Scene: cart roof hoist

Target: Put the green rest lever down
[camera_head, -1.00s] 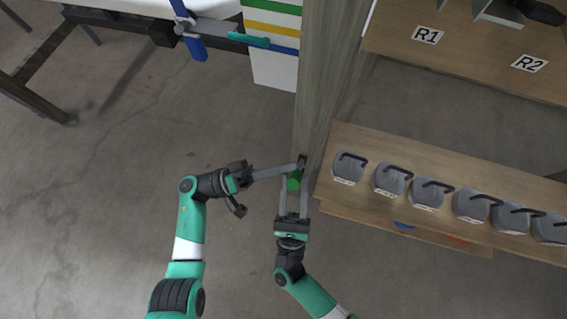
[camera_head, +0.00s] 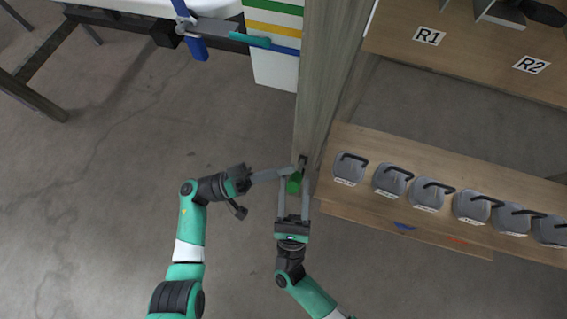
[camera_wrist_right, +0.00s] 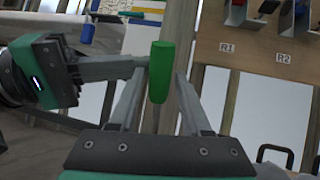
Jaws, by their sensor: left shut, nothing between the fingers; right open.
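The green rest lever (camera_head: 294,184) shows as a short green bar at the lower end of the tall wooden post. In the right wrist view the lever (camera_wrist_right: 161,72) stands upright in the picture, in front of the post. My right gripper (camera_head: 293,191) is open, with one finger on each side of the lever in the picture. My left gripper (camera_head: 296,170) is shut and empty, its fingers reaching in from the left to the lever's upper end. In the right wrist view the left gripper (camera_wrist_right: 143,63) tip is at the lever's left side; I cannot tell whether it touches.
The wooden post (camera_head: 322,90) rises just beyond the lever. A shelf (camera_head: 345,205) with several grey weights (camera_head: 348,168) is close on the right. A board with labels R1 (camera_head: 429,36) and R2 is at upper right.

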